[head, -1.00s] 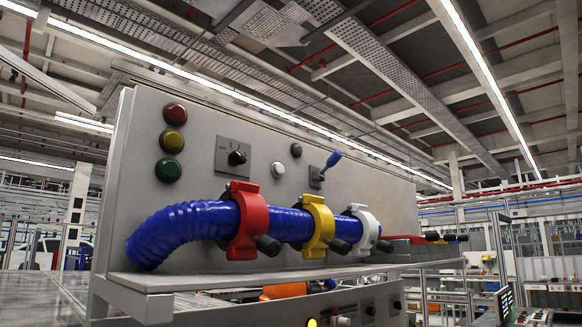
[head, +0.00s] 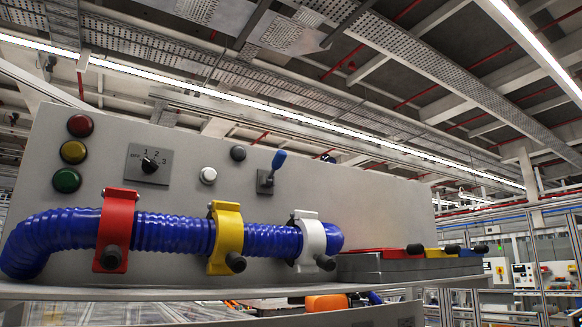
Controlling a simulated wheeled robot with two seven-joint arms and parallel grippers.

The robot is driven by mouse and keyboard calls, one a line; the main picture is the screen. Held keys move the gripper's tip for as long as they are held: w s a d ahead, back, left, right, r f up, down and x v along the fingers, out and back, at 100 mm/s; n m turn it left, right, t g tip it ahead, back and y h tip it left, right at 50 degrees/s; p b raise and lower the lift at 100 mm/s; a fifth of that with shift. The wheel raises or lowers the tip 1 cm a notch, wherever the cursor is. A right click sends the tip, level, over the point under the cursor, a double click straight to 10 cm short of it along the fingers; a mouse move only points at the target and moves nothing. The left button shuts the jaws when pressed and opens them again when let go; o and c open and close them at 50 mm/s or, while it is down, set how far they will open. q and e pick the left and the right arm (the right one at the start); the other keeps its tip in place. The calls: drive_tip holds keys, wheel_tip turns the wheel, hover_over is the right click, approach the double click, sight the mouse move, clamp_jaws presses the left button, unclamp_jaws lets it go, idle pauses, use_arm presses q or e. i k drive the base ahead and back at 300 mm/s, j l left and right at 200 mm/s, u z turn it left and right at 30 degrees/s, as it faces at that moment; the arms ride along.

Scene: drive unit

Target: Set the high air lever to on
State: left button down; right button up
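A lever with a blue handle (head: 278,160) stands on a small dark plate (head: 265,182) on the grey panel (head: 330,190), right of the white button. Its handle points up and leans slightly right. I cannot tell from its look whether this position is on or off. Neither of my grippers is in view.
A blue corrugated hose (head: 170,232) runs along a shelf below the lever, held by red (head: 117,230), yellow (head: 226,238) and white (head: 309,241) clamps. A rotary switch (head: 150,163) and coloured lamps (head: 74,151) sit to the left. Grey blocks (head: 375,266) lie right on the shelf.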

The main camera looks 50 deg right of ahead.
sight(281, 155)
drive_tip(key=k+l, duration=0.2)
drive_tip(key=l, duration=0.15)
drive_tip(key=k+l, duration=0.15)
drive_tip(key=l, duration=0.25)
drive_tip(key=k+l, duration=0.2)
drive_tip(key=l, duration=0.15)
drive_tip(key=k+l, duration=0.2)
drive_tip(key=l, duration=0.2)
drive_tip(key=k+l, duration=0.15)
drive_tip(key=l, duration=0.2)
